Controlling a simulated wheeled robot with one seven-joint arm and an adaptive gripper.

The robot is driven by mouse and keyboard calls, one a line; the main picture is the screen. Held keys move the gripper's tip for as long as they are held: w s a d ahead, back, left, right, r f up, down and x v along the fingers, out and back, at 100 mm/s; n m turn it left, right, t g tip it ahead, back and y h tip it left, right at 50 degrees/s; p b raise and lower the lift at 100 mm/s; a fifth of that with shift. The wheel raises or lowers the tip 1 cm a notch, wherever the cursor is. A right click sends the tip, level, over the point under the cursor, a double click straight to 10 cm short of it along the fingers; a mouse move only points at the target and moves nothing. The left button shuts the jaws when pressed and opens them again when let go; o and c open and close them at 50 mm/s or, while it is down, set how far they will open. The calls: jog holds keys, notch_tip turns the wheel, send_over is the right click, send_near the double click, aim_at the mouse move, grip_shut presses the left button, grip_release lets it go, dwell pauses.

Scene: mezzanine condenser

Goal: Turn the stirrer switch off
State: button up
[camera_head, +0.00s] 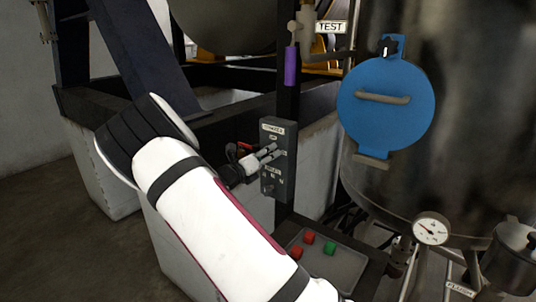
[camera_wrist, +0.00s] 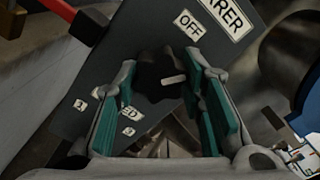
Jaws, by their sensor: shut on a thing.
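The dark control panel (camera_head: 281,186) stands on a post in the head view, with a "STIRRER" label at its top. In the wrist view the panel (camera_wrist: 88,62) is tilted and close. The black stirrer switch (camera_wrist: 152,82) has a white pointer mark on its right side. The mark lies nearly level in the picture, while the "OFF" label (camera_wrist: 190,27) is up and to the right. My gripper (camera_head: 268,154) reaches the panel's upper half. Its green-padded fingers (camera_wrist: 160,72) are shut on the switch from both sides. In the head view the fingers hide the switch.
A red lever (camera_wrist: 80,22) is close to the left of the fingers. Lower knobs (camera_head: 269,187) sit under the switch. A tray (camera_head: 342,273) with red and green blocks lies below. A steel tank (camera_head: 460,110) with a blue hatch (camera_head: 386,120) stands to the right.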

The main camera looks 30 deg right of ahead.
jog(key=n, duration=0.7)
jog(key=shift+r+p, duration=0.15)
jog(key=shift+p, duration=0.15)
dwell(0.4)
jog(key=o, duration=1.2)
jog(key=shift+c, duration=0.2)
jog(key=shift+s, duration=0.1)
jog(key=v, duration=1.2)
jog(key=shift+r, duration=0.1)
